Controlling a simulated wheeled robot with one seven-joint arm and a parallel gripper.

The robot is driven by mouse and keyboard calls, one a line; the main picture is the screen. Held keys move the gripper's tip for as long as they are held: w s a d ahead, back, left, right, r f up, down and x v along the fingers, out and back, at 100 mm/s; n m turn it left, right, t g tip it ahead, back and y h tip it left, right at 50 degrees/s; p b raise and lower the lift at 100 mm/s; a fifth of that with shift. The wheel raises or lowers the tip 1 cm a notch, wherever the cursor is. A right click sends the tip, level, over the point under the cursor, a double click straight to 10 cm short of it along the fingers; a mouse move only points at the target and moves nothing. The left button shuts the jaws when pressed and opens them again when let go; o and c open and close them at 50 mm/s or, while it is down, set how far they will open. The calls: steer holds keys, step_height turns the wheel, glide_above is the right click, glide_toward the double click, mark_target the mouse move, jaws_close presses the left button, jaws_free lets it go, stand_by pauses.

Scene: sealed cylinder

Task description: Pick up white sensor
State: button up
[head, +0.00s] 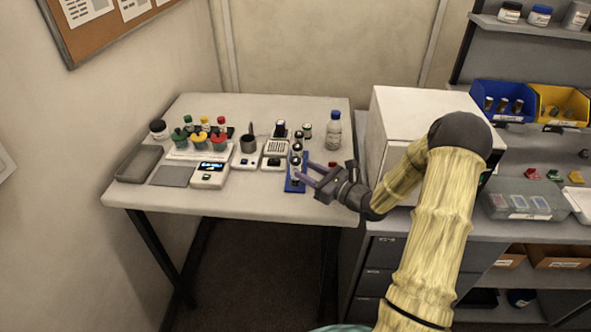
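My gripper (303,171) reaches in from the right over the blue tray (291,187) near the table's front right. Its two fingers show apart, pointing left, with a gap between them. Small dark and pale cylindrical pieces (296,161) stand in a row on the blue tray, close to the fingertips. One of them may be the white sensor, but they are too small to tell apart. I cannot tell whether a finger touches a piece. The fingers hide part of the tray.
A white device with a display (209,174), a grey tray (139,163) and a rack of coloured-top items (197,149) stand to the left. A bottle (333,131) stands behind my gripper. A white box (415,110) is at right. The table's front strip is clear.

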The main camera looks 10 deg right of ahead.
steer(key=shift+w+a, duration=0.5)
steer(key=shift+w, duration=0.05)
steer(key=shift+f+p+x, duration=0.15)
steer(key=shift+p+x, duration=0.25)
steer(key=shift+x, duration=0.9)
steer(key=shift+f+p+x, duration=0.2)
steer(key=shift+p+x, duration=0.15)
steer(key=shift+x, duration=0.95)
steer(key=c, duration=0.8)
